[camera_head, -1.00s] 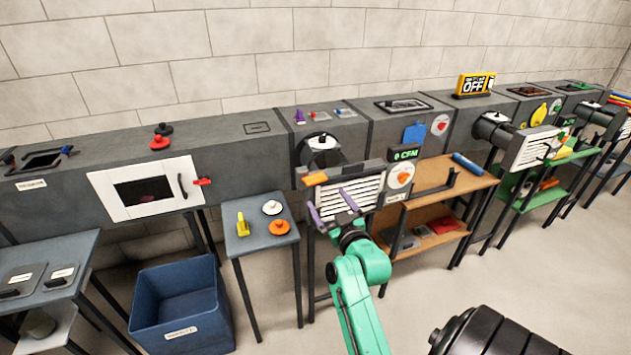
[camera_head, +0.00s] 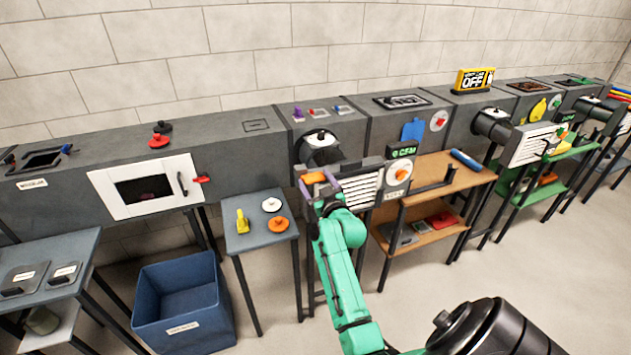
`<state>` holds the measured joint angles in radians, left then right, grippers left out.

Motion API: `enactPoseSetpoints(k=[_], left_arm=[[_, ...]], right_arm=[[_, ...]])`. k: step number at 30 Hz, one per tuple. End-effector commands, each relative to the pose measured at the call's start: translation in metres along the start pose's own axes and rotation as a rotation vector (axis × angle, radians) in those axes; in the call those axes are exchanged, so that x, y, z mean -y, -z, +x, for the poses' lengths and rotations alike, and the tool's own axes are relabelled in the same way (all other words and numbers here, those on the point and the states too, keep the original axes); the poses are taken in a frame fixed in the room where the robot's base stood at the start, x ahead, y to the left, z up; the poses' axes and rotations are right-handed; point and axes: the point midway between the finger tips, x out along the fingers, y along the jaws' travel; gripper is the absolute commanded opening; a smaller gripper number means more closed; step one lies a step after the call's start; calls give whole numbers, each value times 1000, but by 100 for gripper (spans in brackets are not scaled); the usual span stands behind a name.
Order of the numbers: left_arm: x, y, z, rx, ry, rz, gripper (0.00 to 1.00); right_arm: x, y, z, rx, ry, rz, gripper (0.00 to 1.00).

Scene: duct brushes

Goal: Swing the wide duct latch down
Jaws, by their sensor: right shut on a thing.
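An orange latch bar (camera_head: 314,177) sits at the left end of the louvred grille box (camera_head: 362,192) on the front of the grey duct, roughly level as seen from here. My right gripper (camera_head: 319,184), on the green arm, is at this bar with its purple fingers on either side of it, shut on it. The fingers and wrist hide part of the bar and the left part of the grille. My left gripper is not in view.
A round dial (camera_head: 397,172) and a "CFM" display (camera_head: 402,151) are right of the grille. A small table (camera_head: 247,236) and a blue bin (camera_head: 180,290) stand to the left. A wooden shelf unit (camera_head: 440,183) is at right.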

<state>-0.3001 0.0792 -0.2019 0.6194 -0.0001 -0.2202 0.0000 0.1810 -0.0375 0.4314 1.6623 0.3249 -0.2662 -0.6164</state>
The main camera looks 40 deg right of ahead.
Motion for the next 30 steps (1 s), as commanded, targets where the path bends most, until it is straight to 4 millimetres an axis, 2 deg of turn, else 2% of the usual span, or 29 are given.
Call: enactPoseSetpoints(k=[6,14,15,16,25,30], left_arm=[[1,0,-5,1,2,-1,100],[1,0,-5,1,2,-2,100],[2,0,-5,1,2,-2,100],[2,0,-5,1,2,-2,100],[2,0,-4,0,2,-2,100],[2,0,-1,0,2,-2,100]], right_arm=[[-2,-3,0,-4,-3,186,32],[-2,-5,0,-3,-3,211,32],[-2,-5,0,-3,-3,211,91],[-2,-5,0,-3,-3,211,100],[0,-6,-2,-2,-1,209,100],[0,-8,-24,-2,-1,208,100]])
